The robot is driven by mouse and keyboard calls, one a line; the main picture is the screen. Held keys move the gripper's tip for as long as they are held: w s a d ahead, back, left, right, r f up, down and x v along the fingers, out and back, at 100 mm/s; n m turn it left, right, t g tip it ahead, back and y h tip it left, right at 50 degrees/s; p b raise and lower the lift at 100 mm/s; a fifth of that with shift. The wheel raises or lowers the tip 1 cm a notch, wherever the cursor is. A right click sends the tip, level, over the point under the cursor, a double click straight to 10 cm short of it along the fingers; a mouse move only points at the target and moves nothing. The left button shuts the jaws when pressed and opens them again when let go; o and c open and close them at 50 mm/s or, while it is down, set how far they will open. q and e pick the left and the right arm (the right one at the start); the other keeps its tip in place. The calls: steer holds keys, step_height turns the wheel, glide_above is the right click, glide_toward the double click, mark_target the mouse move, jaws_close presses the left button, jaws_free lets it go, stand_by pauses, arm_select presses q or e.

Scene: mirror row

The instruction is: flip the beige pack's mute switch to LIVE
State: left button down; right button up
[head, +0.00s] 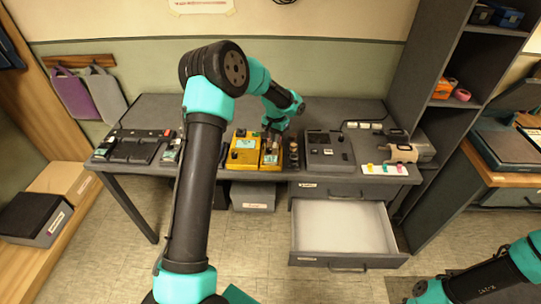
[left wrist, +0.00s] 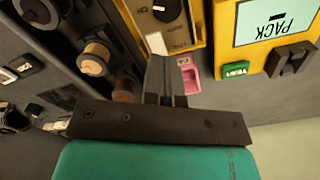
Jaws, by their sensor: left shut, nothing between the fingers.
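A small pink piece (left wrist: 189,75) is right beside the fingers. My right arm shows at lower right; its gripper is out of view.
A grey device (head: 328,151) stands between the yellow units and the beige item. Several small round knobs (head: 293,152) stand beside it. The white strip (head: 385,169) carries coloured bits. An open drawer (head: 345,228) juts out below. A shelf (head: 440,85) rises at right.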

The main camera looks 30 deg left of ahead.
arm_select(q)
steer(key=shift+r, duration=2.65)
